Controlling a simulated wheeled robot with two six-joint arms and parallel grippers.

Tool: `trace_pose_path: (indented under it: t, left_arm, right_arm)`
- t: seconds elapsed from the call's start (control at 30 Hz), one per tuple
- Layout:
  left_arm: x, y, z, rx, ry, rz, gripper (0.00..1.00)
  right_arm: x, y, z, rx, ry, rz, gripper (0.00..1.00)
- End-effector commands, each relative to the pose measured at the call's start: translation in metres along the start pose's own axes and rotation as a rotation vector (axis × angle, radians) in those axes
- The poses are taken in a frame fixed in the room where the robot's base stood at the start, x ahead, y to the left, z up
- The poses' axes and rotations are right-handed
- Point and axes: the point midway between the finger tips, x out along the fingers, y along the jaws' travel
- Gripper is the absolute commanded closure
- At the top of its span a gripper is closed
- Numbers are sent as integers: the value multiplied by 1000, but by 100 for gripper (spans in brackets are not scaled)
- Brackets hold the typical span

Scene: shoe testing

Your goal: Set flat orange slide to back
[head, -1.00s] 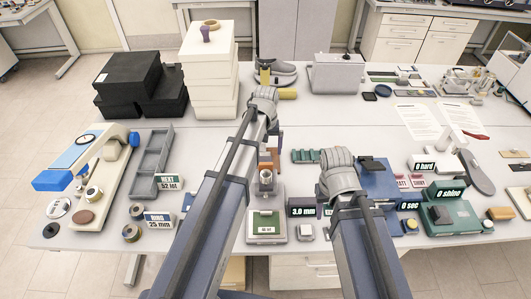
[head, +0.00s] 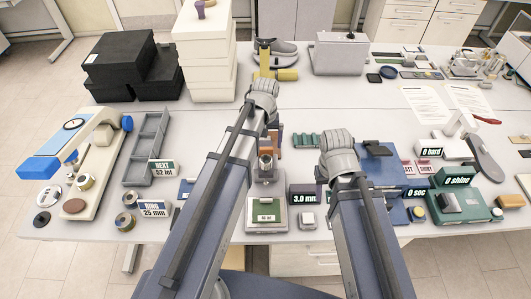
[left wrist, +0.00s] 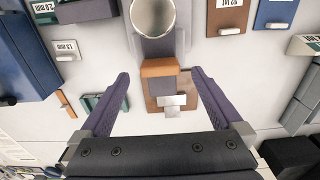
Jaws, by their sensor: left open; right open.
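An orange-brown slide block (left wrist: 160,67) sits across a grey-purple post of a small bench instrument in the left wrist view. How far the tips are from the block is unclear. In the head view my left gripper (head: 264,97) is seen from behind, its fingertips hidden. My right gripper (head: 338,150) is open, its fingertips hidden.
A metal cup (left wrist: 154,14) stands beside the block, and a brown plate with a silver piece (left wrist: 172,103) lies on its other side. A green-topped scale (head: 266,213) is in front. A blue device (head: 378,165) stands near my right gripper.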

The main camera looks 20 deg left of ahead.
Motion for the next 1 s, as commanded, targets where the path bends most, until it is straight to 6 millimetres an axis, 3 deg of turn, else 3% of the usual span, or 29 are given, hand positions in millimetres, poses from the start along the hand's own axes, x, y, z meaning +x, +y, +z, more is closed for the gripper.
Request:
trace_pose_path:
  t: [0.03,0.2,0.6,1.0]
  left_arm:
    - [14,0,0,0,0,0,0]
    - [32,0,0,0,0,0,0]
    - [36,0,0,0,0,0,0]
    - [36,0,0,0,0,0,44]
  right_arm:
    - [14,-1,-1,0,0,0,50]
    - [32,-3,-2,-3,1,1,50]
    - [36,-3,-2,-6,0,1,50]
    - [36,-3,-2,-6,0,1,50]
